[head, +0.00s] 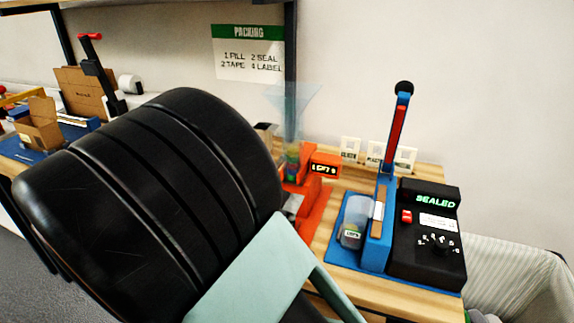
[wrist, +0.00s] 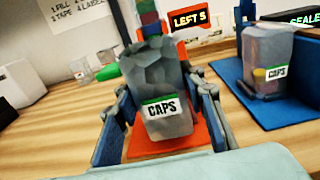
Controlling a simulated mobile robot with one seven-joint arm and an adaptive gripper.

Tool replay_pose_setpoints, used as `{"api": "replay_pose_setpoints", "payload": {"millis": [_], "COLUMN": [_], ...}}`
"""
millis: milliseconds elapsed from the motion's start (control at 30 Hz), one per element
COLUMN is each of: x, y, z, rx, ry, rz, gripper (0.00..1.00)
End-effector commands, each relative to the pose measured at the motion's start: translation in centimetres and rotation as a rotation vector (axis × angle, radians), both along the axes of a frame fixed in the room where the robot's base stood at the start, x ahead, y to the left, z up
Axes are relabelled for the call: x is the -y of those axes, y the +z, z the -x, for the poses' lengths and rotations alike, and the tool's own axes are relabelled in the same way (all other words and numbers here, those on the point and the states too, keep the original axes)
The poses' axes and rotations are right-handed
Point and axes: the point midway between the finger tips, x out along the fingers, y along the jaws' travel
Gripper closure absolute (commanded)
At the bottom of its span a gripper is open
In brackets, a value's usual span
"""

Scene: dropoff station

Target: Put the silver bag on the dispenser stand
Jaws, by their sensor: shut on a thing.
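The silver bag (wrist: 160,75), grey and crinkled with a white and green CAPS label, stands upright between the fingers of my gripper (wrist: 163,118) in the wrist view. The gripper is shut on it. The orange dispenser stand (wrist: 170,142) shows beneath and behind the bag, with the coloured tube of the dispenser just above the bag's top. I cannot tell whether the bag's bottom touches the stand. In the head view the dispenser stand (head: 316,207) shows under a clear funnel (head: 292,105), and my black arm hides most of the gripper and bag.
A blue sealer (head: 378,235) with a raised red-and-blue lever stands right of the dispenser, holding a clear CAPS bag (head: 354,215). A black box (head: 430,262) reading SEALED adjoins it. A display (head: 325,168) reads LEFT 5. A cardboard box (head: 38,128) stands far left.

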Motion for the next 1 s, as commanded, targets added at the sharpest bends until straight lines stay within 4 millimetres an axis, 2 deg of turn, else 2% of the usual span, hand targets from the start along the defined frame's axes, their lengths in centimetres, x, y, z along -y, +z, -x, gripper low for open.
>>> {"api": "replay_pose_setpoints", "payload": {"millis": [267,467,533,567,933,967,1000], "x": [0.7,1.7,1.8,1.8,1.8,1.8,1.8], "y": [-1.1,-3.0,-3.5,-3.6,-4.0,-3.9,-3.8], "z": [-1.9,-4.4,-4.9,-5.0,-5.0,-5.0,-5.0], "rx": [0.001,-0.001,0.000,-0.001,-0.001,-0.001,-0.001], "ry": [-0.001,-0.002,-0.002,-0.001,0.000,0.000,0.000], "rz": [0.001,0.003,0.000,0.000,0.000,0.000,0.000], "gripper": [0.83,0.83,0.87,0.91,0.91,0.61,0.57]}}
